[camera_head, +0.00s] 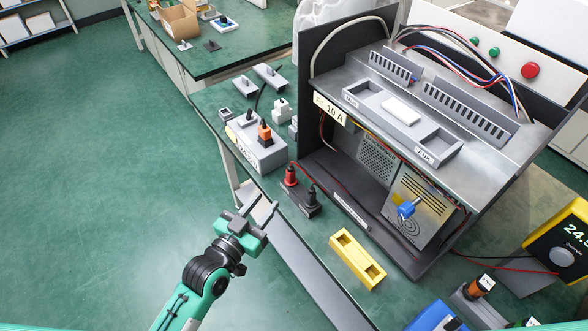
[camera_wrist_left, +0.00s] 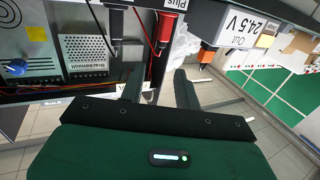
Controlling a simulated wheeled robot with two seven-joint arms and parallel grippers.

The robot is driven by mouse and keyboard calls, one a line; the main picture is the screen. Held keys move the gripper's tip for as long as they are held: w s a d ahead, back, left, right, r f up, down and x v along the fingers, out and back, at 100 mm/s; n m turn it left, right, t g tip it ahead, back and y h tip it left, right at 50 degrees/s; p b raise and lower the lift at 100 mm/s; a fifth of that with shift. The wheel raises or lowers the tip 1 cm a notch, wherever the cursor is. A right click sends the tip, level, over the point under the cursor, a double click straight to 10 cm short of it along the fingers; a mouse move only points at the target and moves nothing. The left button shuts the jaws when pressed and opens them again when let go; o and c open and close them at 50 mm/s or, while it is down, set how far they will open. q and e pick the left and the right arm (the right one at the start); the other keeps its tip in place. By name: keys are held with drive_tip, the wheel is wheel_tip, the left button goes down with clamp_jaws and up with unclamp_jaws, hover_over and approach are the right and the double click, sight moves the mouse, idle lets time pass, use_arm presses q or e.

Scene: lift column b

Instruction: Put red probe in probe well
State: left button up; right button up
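The red probe (camera_head: 291,176) stands upright in a dark block (camera_head: 301,206) at the bench edge, beside a black probe (camera_head: 312,196). In the left wrist view the red probe (camera_wrist_left: 165,30) hangs beyond the fingers, with the black probe (camera_wrist_left: 116,22) to its left. My left gripper (camera_head: 262,208) is open and empty, off the bench edge to the left of the red probe and apart from it. Its two fingers also show in the left wrist view (camera_wrist_left: 158,88). A yellow block (camera_head: 346,262) with two recesses lies on the bench; I cannot tell if it is the probe well.
A large open grey cabinet (camera_head: 476,165) stands behind the probes, with a blue knob (camera_head: 407,209) and wires. A grey box (camera_head: 258,152) with an orange plug (camera_head: 265,133) stands left of it. A yellow meter (camera_head: 560,245) is at right. The floor at left is clear.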

sight(289, 168)
use_arm(q)
drive_tip(key=x, duration=0.8)
drive_tip(key=shift+s+p, duration=0.1)
drive_tip(key=shift+p, duration=0.25)
drive_tip(key=shift+w+d+r, duration=0.2)
drive_tip(key=shift+w+d, duration=0.05)
drive_tip(key=shift+w, duration=0.25)
drive_tip(key=p+x, duration=0.1)
drive_tip(key=x, duration=0.3)
drive_tip(key=shift+w+r, duration=0.1)
drive_tip(key=shift+w, duration=0.05)
use_arm(e)
drive_tip(key=shift+s+d+f, duration=0.1)
drive_tip(key=shift+s+d, duration=0.05)
drive_tip(key=shift+s, duration=0.45)
drive_tip(key=shift+s+d+f, duration=0.1)
drive_tip(key=shift+s+d, duration=0.05)
drive_tip(key=shift+s, duration=0.4)
use_arm(q)
drive_tip(key=shift+c, duration=0.2)
clamp_jaws()
use_arm(e)
drive_tip(key=shift+w+a+r, duration=0.1)
